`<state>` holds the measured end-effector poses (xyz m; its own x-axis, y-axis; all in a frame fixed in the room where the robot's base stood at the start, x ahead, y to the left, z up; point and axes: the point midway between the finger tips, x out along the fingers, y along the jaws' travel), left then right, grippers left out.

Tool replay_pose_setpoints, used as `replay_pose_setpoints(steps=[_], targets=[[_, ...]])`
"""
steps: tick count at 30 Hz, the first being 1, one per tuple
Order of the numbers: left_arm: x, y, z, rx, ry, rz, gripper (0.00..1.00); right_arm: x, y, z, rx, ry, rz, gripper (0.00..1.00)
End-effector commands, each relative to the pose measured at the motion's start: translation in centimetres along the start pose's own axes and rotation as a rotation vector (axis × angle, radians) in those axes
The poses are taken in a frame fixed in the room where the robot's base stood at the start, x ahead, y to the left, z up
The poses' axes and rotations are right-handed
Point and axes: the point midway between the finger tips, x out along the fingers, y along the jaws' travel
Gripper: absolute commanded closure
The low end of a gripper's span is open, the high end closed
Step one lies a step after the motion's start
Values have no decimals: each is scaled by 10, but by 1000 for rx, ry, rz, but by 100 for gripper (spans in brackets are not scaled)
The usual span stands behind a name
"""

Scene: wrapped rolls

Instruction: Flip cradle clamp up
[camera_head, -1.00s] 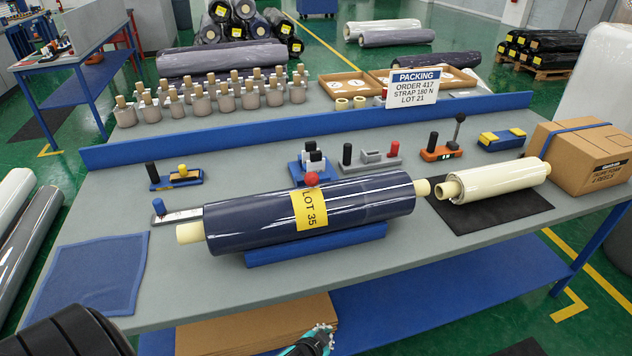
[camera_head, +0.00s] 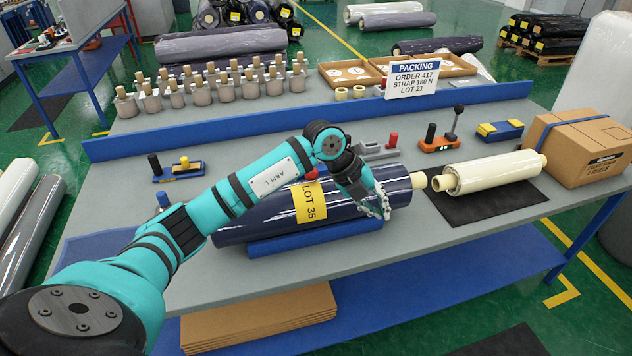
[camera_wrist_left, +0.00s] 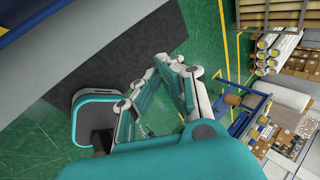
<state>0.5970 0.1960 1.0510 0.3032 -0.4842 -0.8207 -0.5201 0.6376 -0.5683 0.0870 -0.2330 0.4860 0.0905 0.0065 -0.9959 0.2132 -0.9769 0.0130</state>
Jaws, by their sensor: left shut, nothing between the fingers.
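A dark blue wrapped roll (camera_head: 270,215) with a yellow "LOT 35" label (camera_head: 308,203) lies in a blue cradle (camera_head: 315,239) on the bench. A red knob (camera_head: 311,176) shows at the roll's back edge by the label; it may belong to the cradle clamp, whose other parts are hidden behind the roll and my left arm. My left gripper (camera_head: 384,211) is shut and empty, pointing down in front of the roll's right half; contact cannot be told. The wrist view shows its fingers (camera_wrist_left: 162,92), without the clamp. My right gripper is not in view.
A cream roll (camera_head: 490,172) lies on a black mat (camera_head: 510,200) at the right, beside a cardboard box (camera_head: 585,150). An orange-based lever device (camera_head: 438,140) and a grey fixture (camera_head: 375,150) stand behind. A blue rail (camera_head: 250,128) crosses the bench.

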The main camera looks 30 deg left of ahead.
Motion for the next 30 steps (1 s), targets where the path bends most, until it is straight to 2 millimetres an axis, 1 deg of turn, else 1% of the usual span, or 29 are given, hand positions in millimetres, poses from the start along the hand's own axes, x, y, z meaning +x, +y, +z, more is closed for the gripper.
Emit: replay_pose_setpoints(steps=[1,2,3,6,9,12,22,26,30], targets=[[-29,15,28,-23,-96,128,100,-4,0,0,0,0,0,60],[-45,25,42,-48,-149,201,100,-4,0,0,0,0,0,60],[-65,38,57,-82,-214,284,100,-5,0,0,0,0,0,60],[-104,59,81,-159,-333,422,100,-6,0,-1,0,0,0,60],[-125,69,90,-205,-395,487,100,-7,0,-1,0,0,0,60],[-131,72,93,-221,-414,506,100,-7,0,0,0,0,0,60],[-128,74,93,-219,-409,505,100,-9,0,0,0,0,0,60],[-117,80,97,-219,-406,506,100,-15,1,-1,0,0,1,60],[-97,92,105,-221,-404,506,100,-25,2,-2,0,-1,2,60]])
